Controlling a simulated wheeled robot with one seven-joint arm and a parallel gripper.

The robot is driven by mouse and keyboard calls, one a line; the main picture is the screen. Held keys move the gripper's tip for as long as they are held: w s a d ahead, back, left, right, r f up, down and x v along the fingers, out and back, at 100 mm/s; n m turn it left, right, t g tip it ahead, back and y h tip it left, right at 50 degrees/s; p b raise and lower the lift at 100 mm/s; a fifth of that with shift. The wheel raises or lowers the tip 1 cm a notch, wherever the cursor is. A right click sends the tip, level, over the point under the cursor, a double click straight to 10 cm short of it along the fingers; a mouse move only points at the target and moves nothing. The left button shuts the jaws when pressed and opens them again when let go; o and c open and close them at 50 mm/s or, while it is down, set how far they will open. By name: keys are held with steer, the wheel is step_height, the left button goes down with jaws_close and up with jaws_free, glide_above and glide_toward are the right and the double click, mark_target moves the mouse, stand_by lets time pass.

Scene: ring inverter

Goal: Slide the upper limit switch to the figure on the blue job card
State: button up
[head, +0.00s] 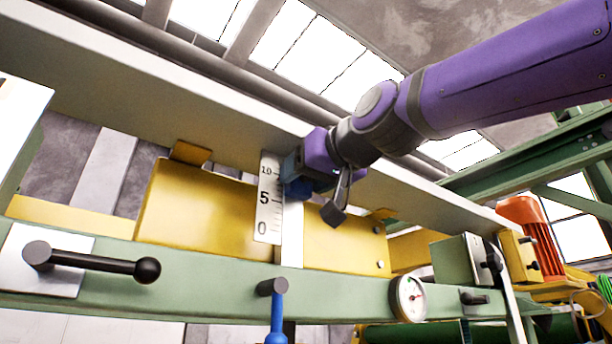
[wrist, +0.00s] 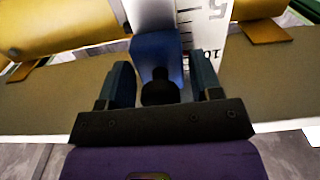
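The blue slider block of the limit switch (head: 298,188) sits on a pale upright strip beside the white scale (head: 268,200), which is marked 0, 5 and 10. It stands at a height between the 5 and the 10; its exact reading is hidden. In the wrist view the blue block (wrist: 157,52) has a black knob (wrist: 160,88) facing my gripper (wrist: 162,82). The fingers are open, one on each side of the knob, with gaps showing. In the head view my gripper (head: 318,190) partly covers the block. I see no blue job card.
A blue-handled lever (head: 277,315) and a black-knobbed lever (head: 95,263) stick out from the green beam (head: 200,270). A round dial (head: 409,298) is at the right. Yellow panels (head: 195,215) lie behind the scale. A long pale beam (head: 130,85) crosses above.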

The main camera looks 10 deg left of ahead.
steer(key=v, duration=1.1)
stand_by(0.3)
